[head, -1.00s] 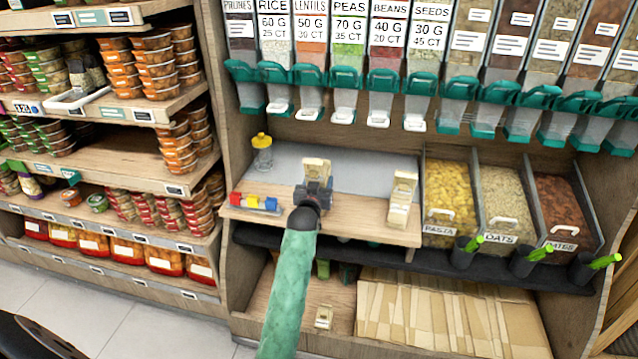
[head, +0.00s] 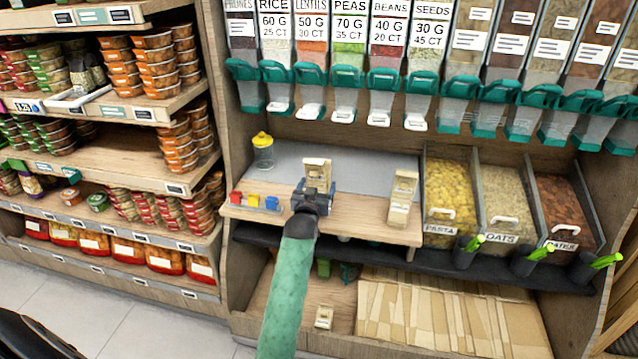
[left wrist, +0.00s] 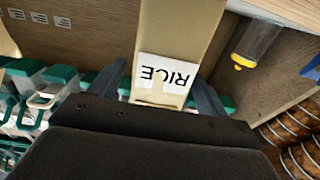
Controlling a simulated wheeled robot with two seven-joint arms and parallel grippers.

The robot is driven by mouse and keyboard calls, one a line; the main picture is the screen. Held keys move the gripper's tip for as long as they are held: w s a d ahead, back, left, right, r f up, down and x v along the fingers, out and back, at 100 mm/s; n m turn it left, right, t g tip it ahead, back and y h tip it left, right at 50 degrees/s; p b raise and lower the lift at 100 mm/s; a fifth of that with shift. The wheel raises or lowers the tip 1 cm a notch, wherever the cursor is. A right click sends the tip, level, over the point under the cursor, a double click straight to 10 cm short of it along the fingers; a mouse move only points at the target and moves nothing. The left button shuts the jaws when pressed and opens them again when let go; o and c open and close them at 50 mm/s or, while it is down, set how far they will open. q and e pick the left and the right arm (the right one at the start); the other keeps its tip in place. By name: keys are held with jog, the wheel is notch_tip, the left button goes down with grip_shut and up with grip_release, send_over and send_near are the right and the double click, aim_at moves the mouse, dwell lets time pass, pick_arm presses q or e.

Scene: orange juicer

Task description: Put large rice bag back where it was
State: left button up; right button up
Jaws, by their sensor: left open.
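A tan rice bag (head: 317,168) stands upright on the wooden shelf counter, behind my left gripper in the head view. My left gripper (head: 314,188) is open in front of its lower part. In the left wrist view the bag (left wrist: 178,35) is between the two spread fingers (left wrist: 165,85), and its RICE label appears upside down. The bag's lower part is hidden by the gripper in the head view. A second tan bag (head: 402,198) stands to the right on the counter. A smaller tan bag (head: 324,316) lies on the lower shelf. My right gripper is not in view.
Left of the gripper are a yellow-capped jar (head: 263,152) and small red, yellow and blue items (head: 256,202). Green-spouted dispensers (head: 345,85) hang above. Bins of pasta (head: 450,190) and other food stand right. Bare counter (head: 358,208) lies between the bags.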

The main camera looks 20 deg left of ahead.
pick_arm(q)
jog(key=v, duration=0.8)
jog(key=shift+s+b, duration=0.35)
jog(key=shift+s, duration=0.05)
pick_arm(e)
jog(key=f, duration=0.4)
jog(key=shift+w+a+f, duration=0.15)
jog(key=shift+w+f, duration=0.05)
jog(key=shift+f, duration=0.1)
pick_arm(q)
jog(key=s+d+f+m+g+h, duration=0.2)
jog(key=s+d+f+g+h, duration=0.1)
jog(key=s+d+f, duration=0.6)
jog(key=s+d+f+m+g+h, duration=0.1)
jog(key=s+d+f+g+h, duration=0.15)
jog(key=s+d+f, duration=0.65)
jog(key=s+d+f+m+g+h, duration=0.1)
jog(key=s+d+f+g, duration=0.2)
jog(key=s, duration=0.7)
jog(key=s+d+f+m+g+h, duration=0.1)
jog(key=s+d+f+g, duration=0.3)
jog(key=s+d+f, duration=0.3)
notch_tip(320, 180, down, 2)
jog(key=s, duration=0.2)
jog(key=shift+s+d, duration=0.3)
jog(key=shift+s, duration=0.1)
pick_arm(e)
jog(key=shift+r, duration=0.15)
pick_arm(q)
jog(key=shift+h, duration=0.25)
